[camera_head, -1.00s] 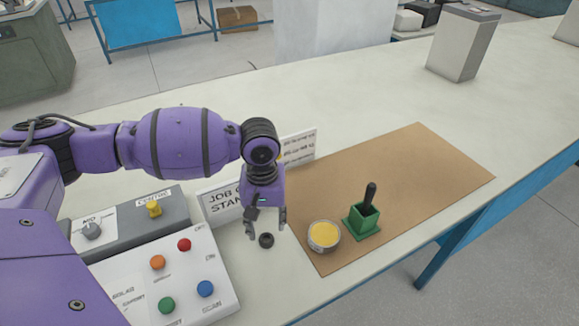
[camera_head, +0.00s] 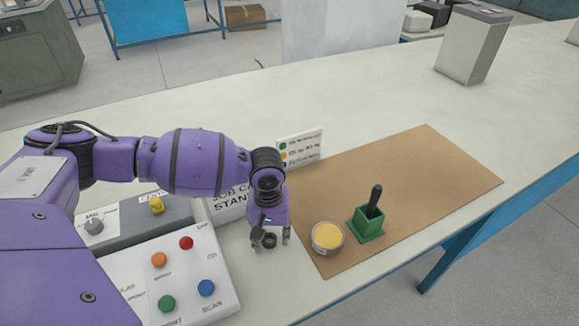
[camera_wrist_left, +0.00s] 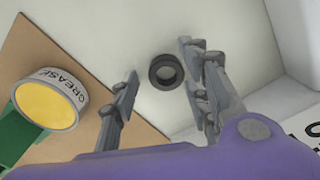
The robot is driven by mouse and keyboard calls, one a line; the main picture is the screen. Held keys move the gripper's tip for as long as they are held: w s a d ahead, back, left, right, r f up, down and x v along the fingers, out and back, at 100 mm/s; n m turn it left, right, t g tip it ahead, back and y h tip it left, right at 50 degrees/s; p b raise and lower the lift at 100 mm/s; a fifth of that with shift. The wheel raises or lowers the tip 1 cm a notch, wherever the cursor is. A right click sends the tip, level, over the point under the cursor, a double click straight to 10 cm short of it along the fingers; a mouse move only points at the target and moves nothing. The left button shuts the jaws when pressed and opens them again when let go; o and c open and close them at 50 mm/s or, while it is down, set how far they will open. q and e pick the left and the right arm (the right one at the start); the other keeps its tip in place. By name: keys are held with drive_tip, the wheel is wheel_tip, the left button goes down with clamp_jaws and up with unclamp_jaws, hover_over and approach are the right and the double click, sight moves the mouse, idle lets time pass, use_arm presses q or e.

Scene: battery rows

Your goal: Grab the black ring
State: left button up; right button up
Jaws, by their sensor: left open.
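The black ring (camera_head: 269,240) lies flat on the pale table, just left of the brown mat. In the left wrist view the ring (camera_wrist_left: 166,71) sits between the two fingertips, nearer the right finger, with clear space on both sides. My left gripper (camera_head: 270,238) is open and points down around the ring in the head view; it also shows in the left wrist view (camera_wrist_left: 160,80). I cannot tell how far above the table its tips are. My right gripper is not in view.
A grease tin (camera_head: 327,238) and a green holder (camera_head: 368,222) with a black handle stand on the brown mat (camera_head: 420,170), right of the gripper. A button panel (camera_head: 190,275) stands to the left. A sign (camera_head: 300,148) stands behind.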

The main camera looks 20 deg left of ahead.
use_arm(q)
drive_tip(key=c, duration=0.8)
drive_tip(key=shift+o, duration=0.2)
